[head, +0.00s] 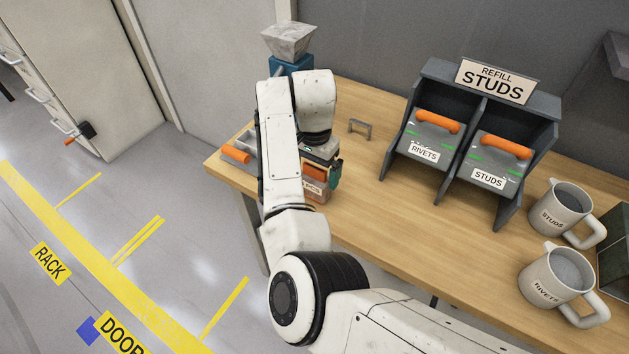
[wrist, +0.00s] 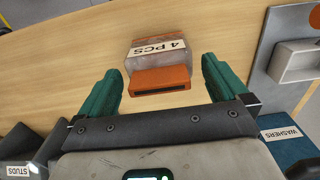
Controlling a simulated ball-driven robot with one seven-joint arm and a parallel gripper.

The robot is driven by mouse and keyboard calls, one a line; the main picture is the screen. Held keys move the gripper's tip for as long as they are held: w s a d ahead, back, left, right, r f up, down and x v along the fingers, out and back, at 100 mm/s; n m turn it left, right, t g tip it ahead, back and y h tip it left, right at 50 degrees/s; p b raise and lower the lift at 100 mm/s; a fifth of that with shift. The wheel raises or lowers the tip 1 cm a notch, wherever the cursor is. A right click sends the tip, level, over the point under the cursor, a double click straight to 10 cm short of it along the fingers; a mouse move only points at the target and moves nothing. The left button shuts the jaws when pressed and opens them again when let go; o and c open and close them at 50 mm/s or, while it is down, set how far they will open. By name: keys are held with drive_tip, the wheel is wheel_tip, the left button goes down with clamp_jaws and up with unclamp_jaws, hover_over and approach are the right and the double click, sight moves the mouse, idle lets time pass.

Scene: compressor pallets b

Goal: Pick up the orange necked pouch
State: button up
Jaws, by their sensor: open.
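The orange necked pouch (wrist: 160,82) lies between the two green fingers of my gripper (wrist: 160,70) in the wrist view. It has an orange slotted neck facing me and a grey body with a "4 PCS" label. The fingers are open, with a visible gap on each side of the pouch. In the head view the pouch (head: 315,191) stands on the bench's front left part, mostly hidden behind my arm. My gripper (head: 328,168) is just above it there; only one green finger shows clearly.
A grey stand marked "REFILL STUDS" (head: 497,82) holds two orange-handled bins. Two mugs (head: 566,210) (head: 555,277) stand at the right. A blue dispenser (head: 292,66) is at the back left. A grey tray with an orange handle (head: 236,154) lies left of my arm.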

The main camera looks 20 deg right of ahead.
drive_tip(key=shift+f, duration=1.05)
drive_tip(key=c, duration=0.8)
drive_tip(key=shift+r, duration=0.1)
